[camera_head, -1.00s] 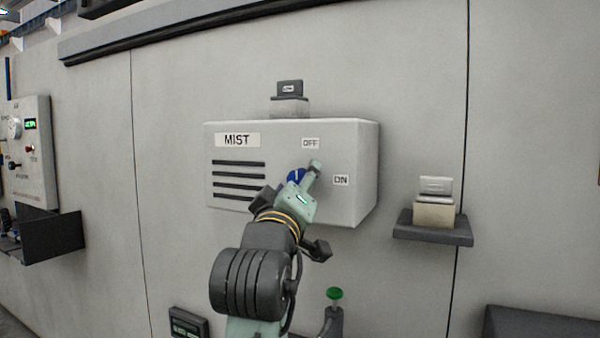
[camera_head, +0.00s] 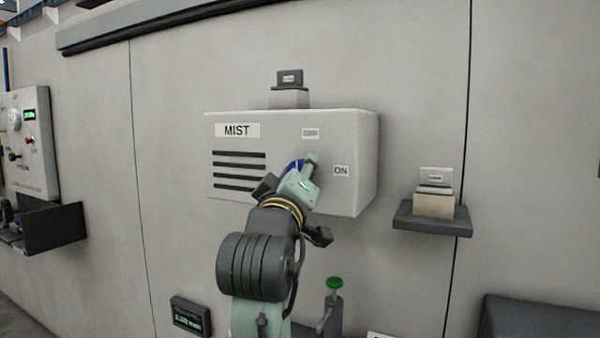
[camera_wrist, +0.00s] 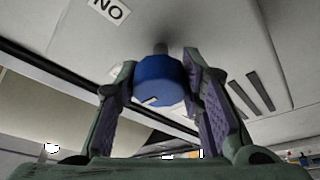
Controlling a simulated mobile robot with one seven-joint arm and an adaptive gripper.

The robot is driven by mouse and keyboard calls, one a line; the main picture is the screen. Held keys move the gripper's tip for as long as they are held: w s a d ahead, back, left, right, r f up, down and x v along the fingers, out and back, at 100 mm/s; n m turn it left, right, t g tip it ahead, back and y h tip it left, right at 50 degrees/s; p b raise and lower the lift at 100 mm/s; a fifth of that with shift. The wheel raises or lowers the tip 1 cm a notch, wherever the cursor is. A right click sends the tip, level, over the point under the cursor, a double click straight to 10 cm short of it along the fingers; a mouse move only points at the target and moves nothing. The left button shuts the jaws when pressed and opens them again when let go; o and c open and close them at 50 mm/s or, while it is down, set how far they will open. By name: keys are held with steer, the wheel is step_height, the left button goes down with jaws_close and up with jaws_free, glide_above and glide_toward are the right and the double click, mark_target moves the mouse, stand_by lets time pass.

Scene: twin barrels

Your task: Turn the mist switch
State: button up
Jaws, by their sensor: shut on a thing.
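The mist box (camera_head: 335,190) is a light grey wall unit with a MIST label, a set of dark slots, and OFF and ON labels on its front. The blue mist switch (camera_head: 293,165) is a round knob on this front, mostly hidden by my gripper in the head view. In the wrist view the blue switch (camera_wrist: 158,80) sits between the two fingers, with a white mark near its lower edge and a grey shaft behind it. My gripper (camera_wrist: 160,95) is shut on the switch, one finger on each side. It also shows in the head view (camera_head: 303,172).
A small block stands on a shelf (camera_head: 432,218) right of the box, and another sits on the box top (camera_head: 289,95). A green-topped post (camera_head: 335,284) and a small display (camera_head: 190,317) are below. A control panel (camera_head: 30,145) is at far left.

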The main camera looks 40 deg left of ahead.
steer(key=shift+c, duration=1.4)
steer(key=shift+m, duration=0.4)
steer(key=m+t+h+b, duration=0.1)
steer(key=m, duration=0.1)
steer(key=m+h+b, duration=0.1)
steer(key=m, duration=0.1)
steer(key=shift+a+f+m+t+b, duration=0.1)
steer(key=shift+m+t+b, duration=0.2)
steer(key=shift+t+b, duration=0.1)
steer(key=m+h+b, duration=0.1)
steer(key=m, duration=0.2)
steer(key=m+t+h+b, duration=0.1)
steer(key=m+h, duration=0.1)
steer(key=m, duration=0.1)
steer(key=shift+s+m, duration=0.1)
steer(key=shift+m, duration=0.2)
steer(key=m+h, duration=0.1)
steer(key=m, duration=0.2)
steer(key=m+h+b, duration=0.1)
steer(key=m+h, duration=0.1)
steer(key=m, duration=0.1)
steer(key=shift+m, duration=0.3)
steer(key=m+h, duration=0.1)
steer(key=m, duration=0.2)
steer(key=m+h, duration=0.1)
steer(key=m, duration=0.2)
steer(key=shift+r+g+h, duration=0.2)
steer(key=shift+g+h, duration=0.2)
